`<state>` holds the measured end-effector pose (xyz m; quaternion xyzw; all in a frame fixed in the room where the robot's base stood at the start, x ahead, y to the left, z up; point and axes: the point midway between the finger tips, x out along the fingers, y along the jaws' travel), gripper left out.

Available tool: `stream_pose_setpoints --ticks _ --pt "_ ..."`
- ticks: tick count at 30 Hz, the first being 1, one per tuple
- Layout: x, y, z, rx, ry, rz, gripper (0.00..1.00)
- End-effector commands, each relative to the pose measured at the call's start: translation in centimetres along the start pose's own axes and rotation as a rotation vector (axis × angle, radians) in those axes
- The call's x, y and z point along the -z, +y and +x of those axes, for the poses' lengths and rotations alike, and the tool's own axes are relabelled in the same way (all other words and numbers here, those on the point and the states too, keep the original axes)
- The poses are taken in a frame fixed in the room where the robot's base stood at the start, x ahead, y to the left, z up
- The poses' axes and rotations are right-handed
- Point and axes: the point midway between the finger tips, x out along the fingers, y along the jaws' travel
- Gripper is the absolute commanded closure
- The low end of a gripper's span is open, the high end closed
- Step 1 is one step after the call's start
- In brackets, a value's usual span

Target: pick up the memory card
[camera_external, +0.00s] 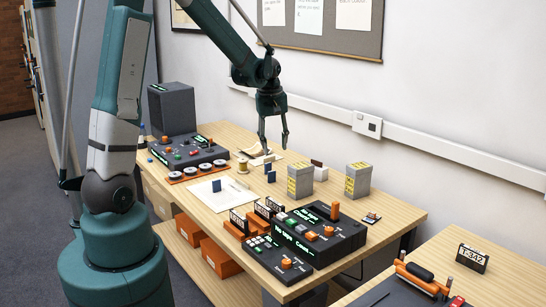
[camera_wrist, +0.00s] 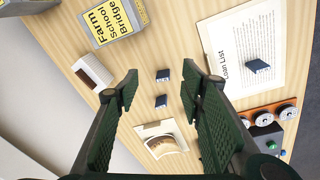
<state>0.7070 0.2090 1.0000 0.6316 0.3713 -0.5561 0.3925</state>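Several small dark blue blocks look like memory cards; I cannot tell which one the task means. Two stand close together on the table: one (camera_external: 267,168) behind the other (camera_external: 271,177). In the wrist view these two, (camera_wrist: 162,75) and (camera_wrist: 161,101), show between my fingers. A third blue card (camera_external: 216,185) stands on a printed list sheet; it also shows in the wrist view (camera_wrist: 257,66). My gripper (camera_external: 273,147) points down, open and empty, above the table behind the pair. Its fingers (camera_wrist: 160,77) are spread wide in the wrist view.
Two grey-and-yellow boxes, (camera_external: 300,180) and (camera_external: 358,180), and a small white-topped box (camera_external: 318,171) stand right of the pair. A spool (camera_external: 242,165) and a picture sheet (camera_wrist: 165,140) are nearby. Control consoles, (camera_external: 190,150) and (camera_external: 300,240), occupy the left and front.

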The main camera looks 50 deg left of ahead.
Motion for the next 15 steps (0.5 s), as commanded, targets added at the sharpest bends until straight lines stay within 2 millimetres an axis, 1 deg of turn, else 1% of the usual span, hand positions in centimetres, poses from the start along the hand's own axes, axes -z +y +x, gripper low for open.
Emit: stream_pose_setpoints --ticks 1,6,12,15 --pt "0.8 0.1 0.9 0.008 -0.006 -0.023 0.61" --pt "2.9 0.1 3.7 0.036 -0.026 -0.103 0.61" --pt "4.9 -0.1 7.0 0.068 -0.048 -0.187 0.61" --pt "5.6 -0.3 8.1 0.08 -0.056 -0.218 0.61"
